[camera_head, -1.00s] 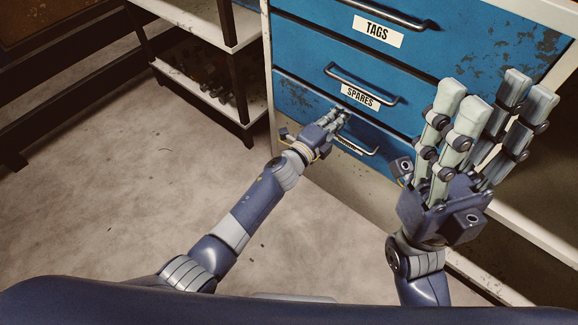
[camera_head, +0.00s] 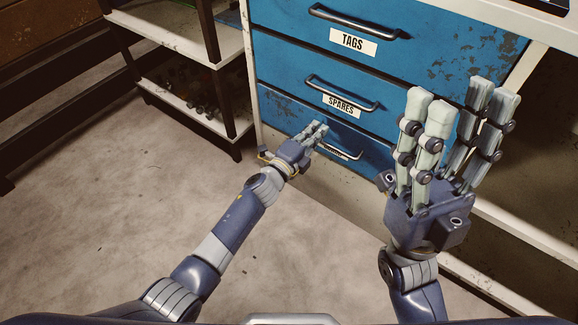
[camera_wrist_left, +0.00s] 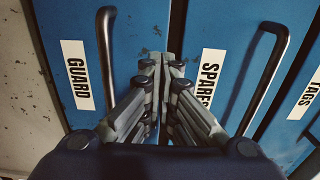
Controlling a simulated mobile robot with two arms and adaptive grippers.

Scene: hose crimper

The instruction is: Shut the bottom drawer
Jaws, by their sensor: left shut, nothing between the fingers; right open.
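The bottom drawer (camera_head: 283,110) is the lowest blue front of the cabinet, with a metal bar handle (camera_head: 340,152). Its front looks about flush with the drawers above; any small gap cannot be told. In the left wrist view its label (camera_wrist_left: 76,74) reads GUARD, beside the handle (camera_wrist_left: 106,50). My left gripper (camera_head: 320,131) is shut and empty, its fingertips at the bottom drawer's front, near its handle; whether they touch is unclear. The fingers also show in the wrist view (camera_wrist_left: 160,62). My right gripper (camera_head: 446,92) is open and raised, in front of the cabinet's right side.
The SPARES drawer (camera_head: 290,76) and TAGS drawer (camera_head: 290,33) sit above, both with bar handles. A dark shelf unit with pale boards (camera_head: 195,118) stands left of the cabinet. A pale bench frame (camera_head: 520,228) is at the right. The floor (camera_head: 120,220) is clear.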

